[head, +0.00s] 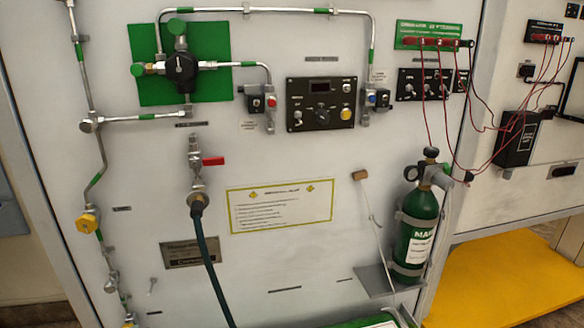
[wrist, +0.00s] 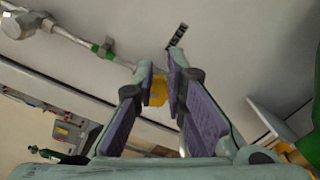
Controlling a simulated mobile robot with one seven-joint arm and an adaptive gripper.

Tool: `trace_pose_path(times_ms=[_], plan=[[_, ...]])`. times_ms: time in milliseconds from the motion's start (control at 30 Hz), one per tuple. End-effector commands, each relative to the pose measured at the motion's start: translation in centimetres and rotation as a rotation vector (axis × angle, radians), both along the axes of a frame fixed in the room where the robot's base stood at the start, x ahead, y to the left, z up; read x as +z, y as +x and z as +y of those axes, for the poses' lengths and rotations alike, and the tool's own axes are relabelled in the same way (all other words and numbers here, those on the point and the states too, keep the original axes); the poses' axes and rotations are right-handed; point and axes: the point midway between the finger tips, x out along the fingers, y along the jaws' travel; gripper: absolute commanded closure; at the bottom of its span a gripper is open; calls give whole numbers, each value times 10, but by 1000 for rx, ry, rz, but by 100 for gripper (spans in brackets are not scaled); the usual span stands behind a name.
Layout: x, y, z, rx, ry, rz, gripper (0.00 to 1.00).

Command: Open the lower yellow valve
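Two yellow valves sit on the pipe at the left of the white panel in the head view. The upper yellow valve (head: 87,221) shows fully. The lower yellow valve (head: 130,323) is cut off by the bottom edge. In the wrist view, a yellow valve knob (wrist: 158,92) shows between and beyond the fingers of my gripper (wrist: 161,66). Its sides are partly hidden by the fingers, and I cannot tell which of the two valves it is. My gripper is open, with a narrow gap between its fingertips. Contact with the knob cannot be made out. My gripper is not in the head view.
A metal pipe with a green band (wrist: 104,48) runs near the fingers. A green oxygen cylinder (head: 417,229) stands at the right on a small shelf. A dark hose (head: 212,262) hangs below the red-handled valve (head: 212,161). A yellow platform (head: 510,275) lies at lower right.

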Motion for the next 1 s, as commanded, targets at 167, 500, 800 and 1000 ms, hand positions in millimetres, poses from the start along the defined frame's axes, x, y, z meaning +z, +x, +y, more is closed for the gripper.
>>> trace_pose_path(times_ms=[167, 500, 800, 1000], plan=[[24, 9, 4, 0, 28, -29, 100], [27, 8, 8, 1, 28, -30, 100], [27, 8, 9, 1, 29, -29, 98], [28, 7, 8, 3, 27, -28, 100]])
